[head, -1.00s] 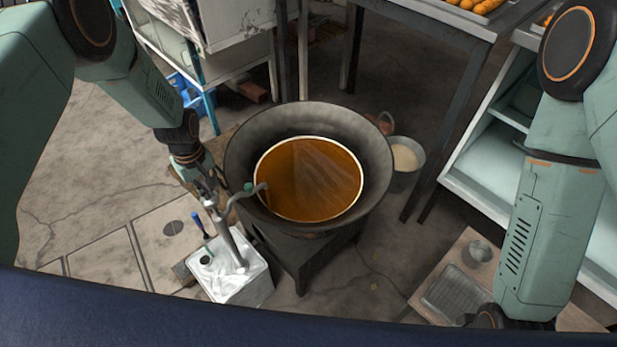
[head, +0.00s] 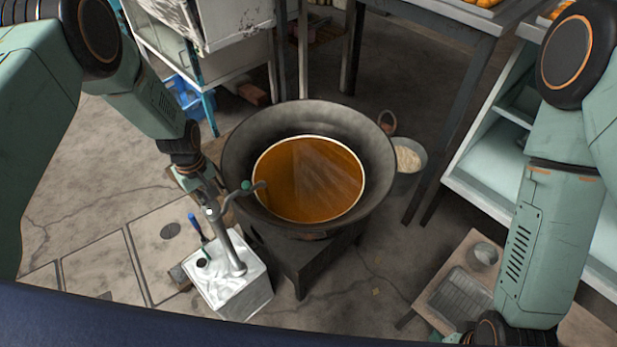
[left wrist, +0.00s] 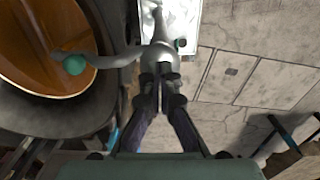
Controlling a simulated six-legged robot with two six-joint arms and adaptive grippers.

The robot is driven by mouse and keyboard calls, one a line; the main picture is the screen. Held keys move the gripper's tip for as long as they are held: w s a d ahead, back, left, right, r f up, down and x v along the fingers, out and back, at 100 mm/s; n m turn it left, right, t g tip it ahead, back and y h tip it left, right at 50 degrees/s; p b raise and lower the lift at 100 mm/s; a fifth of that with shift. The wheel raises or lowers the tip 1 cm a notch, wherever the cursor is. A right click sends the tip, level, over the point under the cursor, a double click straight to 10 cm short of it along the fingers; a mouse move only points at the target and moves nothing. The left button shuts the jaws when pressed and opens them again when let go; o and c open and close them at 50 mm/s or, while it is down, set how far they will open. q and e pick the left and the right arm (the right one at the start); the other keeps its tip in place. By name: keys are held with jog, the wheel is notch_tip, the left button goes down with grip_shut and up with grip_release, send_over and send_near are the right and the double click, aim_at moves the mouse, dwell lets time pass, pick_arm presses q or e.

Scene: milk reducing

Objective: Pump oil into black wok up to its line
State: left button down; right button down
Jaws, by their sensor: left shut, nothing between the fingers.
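The black wok (head: 235,150) stands on a dark stove and holds amber oil (head: 310,180). A pale ring line runs around the oil's edge. The oil looks level with or very near it; I cannot tell exactly. A grey metal pump (head: 232,255) stands upright on a white oil can (head: 250,297); its curved arm with a green knob (head: 246,186) reaches over the wok's left rim. My left gripper (head: 210,200) is shut and empty at the pump's top. In the left wrist view its fingertips (left wrist: 161,82) are beside the pump head (left wrist: 160,57); contact is unclear. My right gripper is out of view.
A blue-handled tool (head: 196,226) is by the can. A pale-filled bucket (head: 408,160) stands right of the wok. Tiled floor (head: 100,265) lies open at left.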

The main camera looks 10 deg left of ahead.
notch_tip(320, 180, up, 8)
jog(key=p, duration=0.7)
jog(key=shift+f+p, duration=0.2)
jog(key=shift+p, duration=0.2)
dwell(0.4)
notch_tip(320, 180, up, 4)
jog(key=p, duration=0.4)
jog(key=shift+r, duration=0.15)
dwell(0.5)
